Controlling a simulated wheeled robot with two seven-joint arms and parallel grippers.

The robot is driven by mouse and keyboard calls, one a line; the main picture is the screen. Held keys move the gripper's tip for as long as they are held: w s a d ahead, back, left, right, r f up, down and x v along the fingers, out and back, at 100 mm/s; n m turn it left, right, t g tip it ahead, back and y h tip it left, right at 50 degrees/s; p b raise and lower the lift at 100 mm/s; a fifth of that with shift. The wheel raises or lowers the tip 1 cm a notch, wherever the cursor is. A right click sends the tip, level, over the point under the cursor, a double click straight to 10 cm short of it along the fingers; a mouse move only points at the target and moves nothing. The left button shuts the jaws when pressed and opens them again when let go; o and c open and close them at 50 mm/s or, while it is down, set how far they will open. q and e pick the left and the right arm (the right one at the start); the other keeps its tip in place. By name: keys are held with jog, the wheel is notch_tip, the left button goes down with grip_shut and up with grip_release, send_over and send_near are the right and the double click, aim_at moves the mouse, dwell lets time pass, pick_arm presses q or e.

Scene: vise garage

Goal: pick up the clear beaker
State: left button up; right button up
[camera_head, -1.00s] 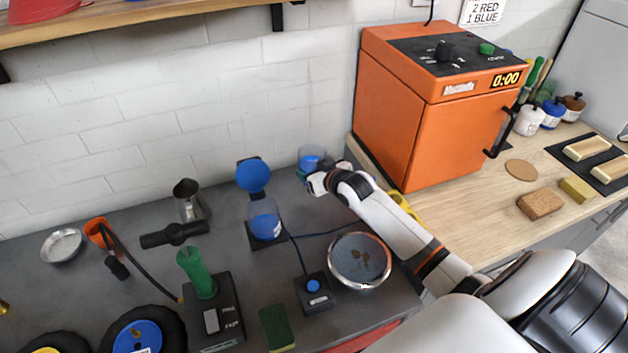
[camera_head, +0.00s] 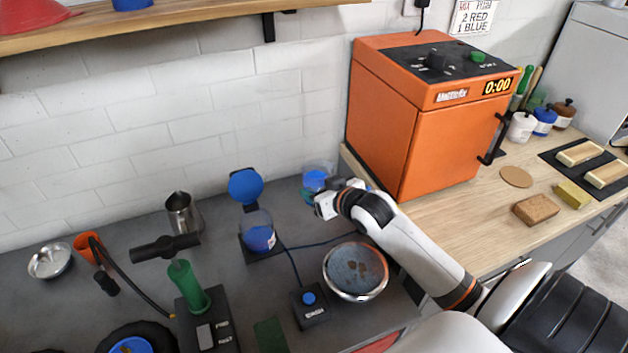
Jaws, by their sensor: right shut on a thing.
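The clear beaker (camera_head: 316,173) is at the back of the grey counter, left of the orange oven, with blue showing in or through it. My right gripper (camera_head: 330,194) is shut on it from the front. The fingertips are small and partly hidden by my wrist, and I cannot tell whether the beaker's base touches the counter. My left gripper is out of view.
A clear cup with blue in it (camera_head: 259,236) stands left, by a raised round blue lid (camera_head: 246,186). A round metal pan (camera_head: 356,270) lies below my forearm. The orange oven (camera_head: 410,130) stands close right. A metal pitcher (camera_head: 182,213) stands farther left.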

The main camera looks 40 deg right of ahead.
jog(key=s+a+b, duration=0.1)
jog(key=s+a, duration=0.1)
jog(key=s, duration=0.9)
jog(key=shift+a+b, duration=0.3)
jog(key=shift+a, duration=0.05)
